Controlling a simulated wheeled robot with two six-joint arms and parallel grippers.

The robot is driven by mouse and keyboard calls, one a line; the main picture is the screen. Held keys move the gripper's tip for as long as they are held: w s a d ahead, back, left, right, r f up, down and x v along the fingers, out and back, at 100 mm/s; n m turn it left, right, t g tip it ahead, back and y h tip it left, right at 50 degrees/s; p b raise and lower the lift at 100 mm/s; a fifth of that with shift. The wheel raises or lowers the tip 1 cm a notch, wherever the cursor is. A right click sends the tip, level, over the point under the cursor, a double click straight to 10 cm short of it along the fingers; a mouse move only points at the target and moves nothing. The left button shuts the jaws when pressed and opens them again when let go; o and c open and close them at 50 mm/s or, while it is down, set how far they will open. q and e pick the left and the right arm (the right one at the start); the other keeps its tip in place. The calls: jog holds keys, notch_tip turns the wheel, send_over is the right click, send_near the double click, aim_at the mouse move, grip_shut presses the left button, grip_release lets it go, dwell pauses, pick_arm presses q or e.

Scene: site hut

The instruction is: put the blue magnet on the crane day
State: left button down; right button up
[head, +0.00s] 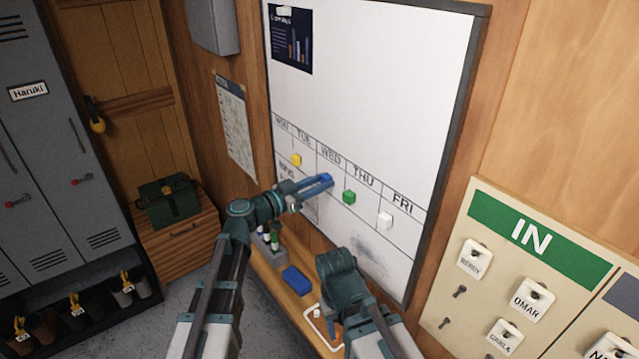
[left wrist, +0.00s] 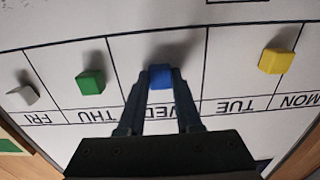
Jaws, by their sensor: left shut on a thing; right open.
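The blue magnet (head: 325,180) is at the whiteboard (head: 380,90), in the WED column of its week grid. In the left wrist view the blue magnet (left wrist: 160,77) sits between the two fingertips. My left gripper (head: 318,183) is shut on it; whether the magnet touches the board I cannot tell. My right gripper (head: 340,270) is low in front of the board, over the shelf; its fingers are mostly hidden. Small writing under MON is too blurred to read. I see no readable word "crane".
A yellow magnet (head: 296,160) is under TUE, a green magnet (head: 349,197) under THU, a white magnet (head: 385,220) under FRI.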

dwell(0.8)
pick_arm(q)
jog(key=c, duration=0.5)
grip_release()
jog(key=v, duration=1.4)
jog(key=s+d+f+n+g+y+b, duration=0.15)
jog(key=s+d+f+g+y, duration=0.3)
jog(key=f, duration=0.55)
jog(key=s+d+f+g+y+b, duration=0.1)
jog(key=s+d+f+g+b, duration=0.25)
jog(key=s+d+f, duration=0.5)
jog(key=s+a+f+n+g+y+b, duration=0.1)
jog(key=s+a+f+y, duration=0.1)
jog(key=a+f+y, duration=0.1)
jog(key=s+a+f+n+g+y, duration=0.1)
jog(key=s+a+f+n+y, duration=0.1)
jog(key=f+y, duration=0.2)
jog(key=s+a+f+n+g+y+b, duration=0.1)
jog(key=s+a+f+n+y, duration=0.1)
jog(key=a+f+y, duration=0.1)
jog(key=shift+s+a+f+n+y+b, duration=0.2)
jog(key=shift+a+f+n+y+b, duration=0.1)
jog(key=shift+a+f, duration=0.15)
